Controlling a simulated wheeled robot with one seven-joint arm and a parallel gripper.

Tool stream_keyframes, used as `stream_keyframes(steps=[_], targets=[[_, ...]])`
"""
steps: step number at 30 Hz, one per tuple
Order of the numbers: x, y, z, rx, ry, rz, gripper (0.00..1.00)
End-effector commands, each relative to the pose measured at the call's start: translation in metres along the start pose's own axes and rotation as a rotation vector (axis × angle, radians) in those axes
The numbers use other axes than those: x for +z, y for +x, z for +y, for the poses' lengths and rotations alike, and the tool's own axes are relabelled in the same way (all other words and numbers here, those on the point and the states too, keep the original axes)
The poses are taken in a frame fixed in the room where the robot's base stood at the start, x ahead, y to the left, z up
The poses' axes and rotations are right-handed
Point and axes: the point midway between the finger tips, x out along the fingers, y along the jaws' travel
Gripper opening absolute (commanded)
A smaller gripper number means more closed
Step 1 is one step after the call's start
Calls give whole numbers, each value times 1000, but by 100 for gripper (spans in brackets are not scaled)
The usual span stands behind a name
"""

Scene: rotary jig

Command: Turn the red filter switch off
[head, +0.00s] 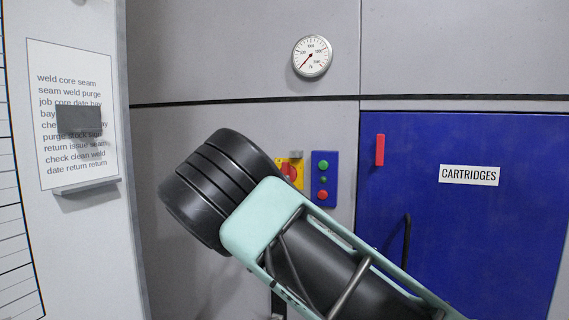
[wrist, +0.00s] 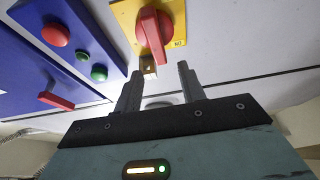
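The red filter switch (wrist: 153,35) is a red rotary handle on a yellow plate (wrist: 127,17) in the wrist view. Its handle runs roughly up and down there, slightly tilted. In the head view the switch (head: 291,171) shows only partly, behind my arm. A small brownish tag or hasp (wrist: 148,67) sits at the plate's lower edge in the wrist view. My gripper (wrist: 160,78) is open and empty, its two dark fingers apart, below the switch in the wrist view and not visibly touching it. In the head view my arm hides the gripper.
A blue button panel (head: 325,178) with green and red buttons is right beside the switch. A blue CARTRIDGES door (head: 460,240) with a red handle (head: 380,150) stands further right. A round gauge (head: 312,56) is above. A notice board (head: 70,145) hangs at left.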

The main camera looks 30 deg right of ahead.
Motion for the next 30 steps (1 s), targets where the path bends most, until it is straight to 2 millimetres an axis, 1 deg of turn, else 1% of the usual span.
stream_keyframes(steps=[1,6,9,12,16,25,26,27,30], targets=[[-3,13,0,2,-1,2,40],[-3,46,0,1,-1,1,40],[-2,62,0,1,-1,1,40],[-2,72,0,0,-1,0,40],[-1,80,0,0,0,0,40],[0,82,0,-1,0,-1,40],[0,81,0,-1,0,-1,34],[0,81,0,-1,0,-1,23],[1,81,0,-1,0,-2,0]])
